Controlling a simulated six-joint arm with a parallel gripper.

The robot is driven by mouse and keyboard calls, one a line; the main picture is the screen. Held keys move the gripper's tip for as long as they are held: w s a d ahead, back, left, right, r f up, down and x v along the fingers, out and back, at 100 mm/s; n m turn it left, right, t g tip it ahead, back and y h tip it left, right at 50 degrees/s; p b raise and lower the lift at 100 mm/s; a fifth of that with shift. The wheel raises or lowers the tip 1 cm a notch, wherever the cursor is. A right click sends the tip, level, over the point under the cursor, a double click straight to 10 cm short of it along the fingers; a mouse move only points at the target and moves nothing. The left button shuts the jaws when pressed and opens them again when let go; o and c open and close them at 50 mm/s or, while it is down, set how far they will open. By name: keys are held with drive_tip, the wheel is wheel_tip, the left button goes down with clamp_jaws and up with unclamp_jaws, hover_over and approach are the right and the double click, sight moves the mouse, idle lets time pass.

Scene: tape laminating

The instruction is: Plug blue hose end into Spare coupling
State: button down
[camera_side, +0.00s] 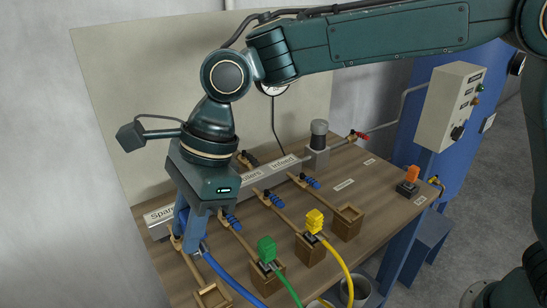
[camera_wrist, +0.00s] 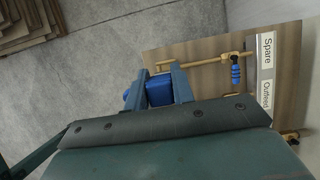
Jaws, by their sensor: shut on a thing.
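My gripper (camera_side: 193,243) points down at the left end of the bench, its two blue fingers shut on the blue hose end. In the wrist view the blue hose end (camera_wrist: 158,90) sits between the fingers (camera_wrist: 158,72). The blue hose (camera_side: 228,280) trails from it toward the bench's front. The Spare coupling's brass pipe (camera_wrist: 205,60) runs from the manifold toward my fingertips, with a blue-handled valve (camera_wrist: 236,72) on it. The pipe's open end is close to the hose end; the fingers partly hide whether they touch. The Spare label (camera_side: 161,215) is left of my gripper.
A green hose end (camera_side: 266,249) and a yellow hose end (camera_side: 315,221) stand in wooden holders to the right. An empty wooden holder (camera_side: 212,296) is at the front left. Another holder (camera_side: 347,223) stands right of the yellow one. Other brass pipes with blue valves (camera_side: 275,200) line the manifold.

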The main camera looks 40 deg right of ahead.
sight(201, 242)
wheel_tip(201, 242, down, 7)
drive_tip(key=shift+d+f, duration=0.1)
drive_tip(key=shift+f, duration=0.2)
drive_tip(key=shift+f, duration=1.75)
drive_tip(key=shift+f, duration=1.4)
idle(2.1)
drive_tip(key=c, duration=0.6)
unclamp_jaws()
drive_tip(key=shift+r, duration=0.1)
drive_tip(key=shift+r, duration=3.4)
